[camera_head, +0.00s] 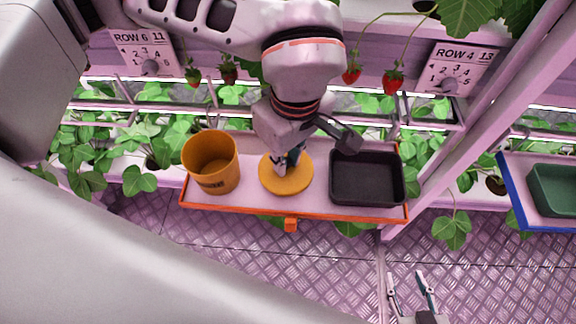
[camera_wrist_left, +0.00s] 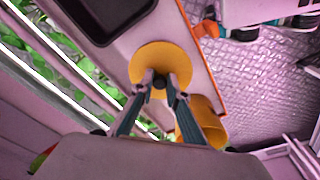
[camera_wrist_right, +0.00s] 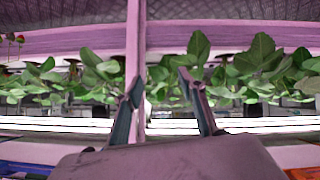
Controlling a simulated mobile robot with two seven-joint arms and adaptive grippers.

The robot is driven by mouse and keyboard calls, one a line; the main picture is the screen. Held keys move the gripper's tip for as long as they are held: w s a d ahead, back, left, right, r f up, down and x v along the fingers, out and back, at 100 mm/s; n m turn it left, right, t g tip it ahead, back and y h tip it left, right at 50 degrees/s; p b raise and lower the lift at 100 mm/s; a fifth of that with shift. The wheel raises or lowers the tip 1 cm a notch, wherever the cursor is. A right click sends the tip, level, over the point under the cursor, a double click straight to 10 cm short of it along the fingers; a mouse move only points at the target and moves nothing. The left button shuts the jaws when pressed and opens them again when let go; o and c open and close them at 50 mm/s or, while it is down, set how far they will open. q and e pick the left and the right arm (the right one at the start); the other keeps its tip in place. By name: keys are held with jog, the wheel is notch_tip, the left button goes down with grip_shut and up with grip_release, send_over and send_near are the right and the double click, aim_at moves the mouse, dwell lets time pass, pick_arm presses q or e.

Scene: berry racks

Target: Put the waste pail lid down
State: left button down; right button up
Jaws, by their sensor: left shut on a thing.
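The waste pail lid (camera_head: 272,183) is a round yellow-orange disc over the orange-edged shelf, between the pail and a black tray. I cannot tell whether it touches the shelf. My left gripper (camera_wrist_left: 160,84) comes down from above and is shut on the lid's dark knob. In the head view the left gripper (camera_head: 286,162) partly hides the knob. The orange waste pail (camera_head: 211,178) stands open at the shelf's left end; it also shows in the left wrist view (camera_wrist_left: 208,118). My right gripper (camera_head: 411,278) is open and empty over the floor; its fingers are apart in the right wrist view (camera_wrist_right: 160,84).
The black tray (camera_head: 367,178) is close to the lid's right. A green tray (camera_head: 554,188) sits on a blue-edged shelf at far right. Strawberry plants and hanging berries (camera_head: 392,81) line the rack behind. A pink post (camera_head: 470,125) stands right of the shelf.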

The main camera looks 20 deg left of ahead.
aim_at(288, 167)
pick_arm(q)
notch_tip(288, 167, down, 3)
jog(key=shift+f+b, duration=0.1)
jog(key=shift+b, duration=0.2)
jog(key=shift+f, duration=0.4)
jog(key=c, duration=2)
grip_release()
jog(key=shift+o, duration=0.2)
pick_arm(e)
jog(key=shift+w+f, duration=0.15)
